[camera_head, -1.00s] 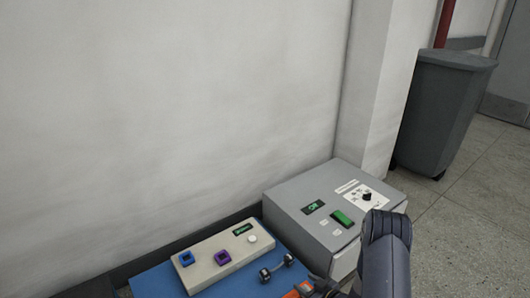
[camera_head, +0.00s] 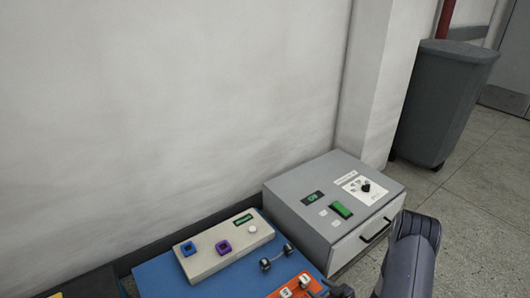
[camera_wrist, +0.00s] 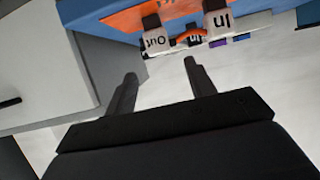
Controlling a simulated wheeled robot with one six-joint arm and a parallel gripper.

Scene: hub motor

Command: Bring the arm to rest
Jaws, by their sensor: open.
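My gripper (camera_wrist: 160,88) is open and empty in the wrist view, its two dark fingers apart. In the head view, my dark arm shows at the bottom right, and the jaws are not clear there. In the wrist view, white blocks marked "In" (camera_wrist: 222,24) and "Out" (camera_wrist: 156,40) on an orange plate (camera_wrist: 130,18) lie just beyond the fingers, apart from them. The orange plate also shows in the head view (camera_head: 308,279), on the blue surface (camera_head: 165,283).
A grey control box (camera_head: 295,198) with a green switch and a drawer handle stands beside my arm. A beige panel (camera_head: 207,263) with blue and purple sockets and a small dumbbell-shaped part (camera_head: 277,258) lie on the blue surface. A grey bin (camera_head: 445,105) stands at right; open floor lies before it.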

